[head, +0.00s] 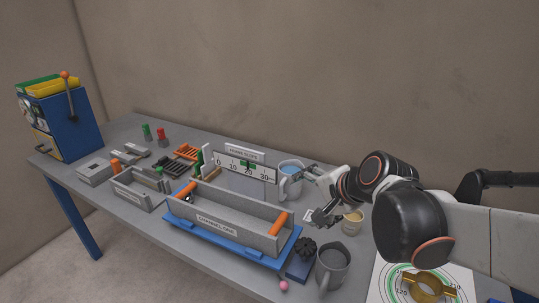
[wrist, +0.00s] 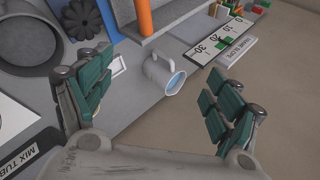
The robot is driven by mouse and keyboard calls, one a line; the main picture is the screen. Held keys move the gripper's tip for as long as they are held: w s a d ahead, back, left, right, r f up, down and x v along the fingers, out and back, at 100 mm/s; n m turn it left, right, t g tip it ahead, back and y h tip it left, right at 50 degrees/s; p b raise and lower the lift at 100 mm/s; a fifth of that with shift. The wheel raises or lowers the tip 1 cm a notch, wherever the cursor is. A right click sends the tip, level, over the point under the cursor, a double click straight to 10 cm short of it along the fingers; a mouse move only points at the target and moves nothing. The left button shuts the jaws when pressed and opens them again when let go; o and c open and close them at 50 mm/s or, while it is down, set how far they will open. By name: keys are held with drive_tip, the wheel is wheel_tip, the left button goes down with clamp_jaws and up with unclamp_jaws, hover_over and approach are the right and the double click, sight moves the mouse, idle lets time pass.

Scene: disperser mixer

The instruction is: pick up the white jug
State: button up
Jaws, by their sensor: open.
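The white jug (head: 287,185) stands upright on the table behind the right end of the grey channel, with blue inside its mouth. My gripper (head: 317,195) is open and empty, just right of the jug in the head view. In the wrist view the two green-padded fingers of my gripper (wrist: 160,100) are spread wide, and neither touches the jug.
The grey channel (head: 220,218) with orange ends sits on a blue base in front of the jug. A scale sign (head: 247,168) stands left of the jug. A grey mug (head: 332,268), a dark knob (head: 305,250) and a beige cup (head: 352,222) stand nearby.

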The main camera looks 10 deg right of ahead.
drive_tip(key=m+t+y+b, duration=0.1)
drive_tip(key=m+y, duration=0.1)
drive_tip(key=m, duration=0.7)
approach(298, 185)
drive_tip(key=s+a+r, duration=0.5)
drive_tip(key=s+r, duration=0.1)
drive_tip(key=s, duration=0.1)
drive_tip(key=w+d+f+m+t+y, duration=0.2)
drive_tip(key=w+d+f+m, duration=0.3)
drive_tip(key=w+f+m, duration=0.35)
drive_tip(key=shift+n, duration=0.25)
drive_tip(key=b+x, duration=0.1)
drive_tip(key=x, duration=0.1)
drive_tip(key=b+x, duration=0.1)
drive_tip(key=x, duration=0.1)
drive_tip(key=b+x, duration=0.1)
drive_tip(key=x, duration=0.2)
drive_tip(key=shift+s+f, duration=0.2)
drive_tip(key=shift+f, duration=0.05)
drive_tip(key=shift+w+r+b+x, duration=0.15)
drive_tip(key=shift+b+x, duration=0.45)
drive_tip(key=shift+x, duration=1)
drive_tip(key=shift+w+r+b+x, duration=0.15)
drive_tip(key=shift+b+x, duration=0.45)
drive_tip(key=shift+x, duration=1)
drive_tip(key=shift+s+d, duration=0.15)
drive_tip(key=c, duration=1.1)
